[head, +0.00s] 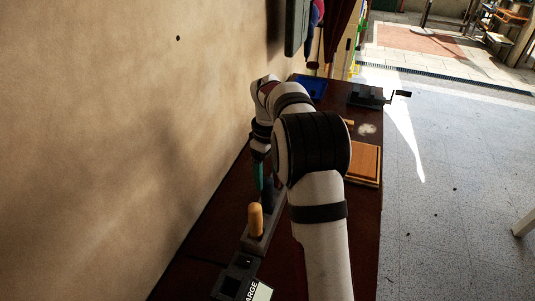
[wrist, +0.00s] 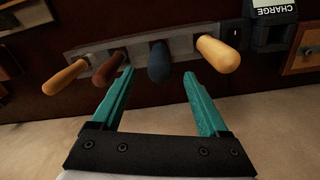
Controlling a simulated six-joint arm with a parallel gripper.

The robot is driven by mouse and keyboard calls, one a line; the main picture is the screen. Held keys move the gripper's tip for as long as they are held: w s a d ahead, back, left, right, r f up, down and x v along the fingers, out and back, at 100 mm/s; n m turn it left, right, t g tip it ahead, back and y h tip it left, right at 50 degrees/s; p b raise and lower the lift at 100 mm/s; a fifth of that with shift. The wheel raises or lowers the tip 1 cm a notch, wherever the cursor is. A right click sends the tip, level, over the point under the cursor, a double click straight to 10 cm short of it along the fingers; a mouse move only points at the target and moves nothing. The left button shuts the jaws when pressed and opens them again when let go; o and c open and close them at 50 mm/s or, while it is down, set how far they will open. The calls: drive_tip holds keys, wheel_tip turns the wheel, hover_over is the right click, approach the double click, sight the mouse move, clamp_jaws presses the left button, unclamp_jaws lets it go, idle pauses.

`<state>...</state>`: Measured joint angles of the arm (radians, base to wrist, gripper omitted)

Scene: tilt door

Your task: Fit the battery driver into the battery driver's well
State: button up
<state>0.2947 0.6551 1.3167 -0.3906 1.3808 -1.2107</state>
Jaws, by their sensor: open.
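My gripper (wrist: 157,80) is open, with its teal fingers pointing at a grey rack (wrist: 185,46) of handles. The dark blue handle (wrist: 160,62) is in line with the gap between the fingertips; I cannot tell whether it is between them. A tan handle (wrist: 217,53) is to its right, a brown one (wrist: 108,68) and another tan one (wrist: 64,77) to its left. In the head view my gripper (head: 258,175) is beside the blue handle (head: 268,193). I cannot tell which thing is the battery driver or which opening is its well.
A dark block labelled CHARGE (head: 240,277) stands at the near end of the rack. Along the dark bench are a wooden box (head: 363,164), a vise-like tool with a crank (head: 368,96) and a blue tray (head: 312,85). A wall runs along the left.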

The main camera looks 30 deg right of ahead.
wheel_tip(320, 180, up, 9)
drive_tip(key=shift+r, duration=0.1)
idle(0.4)
drive_tip(key=s+a+r+m, duration=0.3)
drive_tip(key=s+a, duration=0.5)
drive_tip(key=s, duration=0.1)
drive_tip(key=s+a+f+m, duration=0.2)
drive_tip(key=s+a+m, duration=0.1)
drive_tip(key=s, duration=0.5)
drive_tip(key=s+a+f+m+y, duration=0.1)
drive_tip(key=s+a+f+m, duration=0.1)
drive_tip(key=s, duration=0.5)
drive_tip(key=s+a+f+m, duration=0.3)
drive_tip(key=s+a, duration=0.1)
drive_tip(key=s, duration=0.4)
drive_tip(key=shift+s+a+f+m+y, duration=0.15)
drive_tip(key=shift+s+f+m+y, duration=0.15)
drive_tip(key=shift+s+y, duration=0.1)
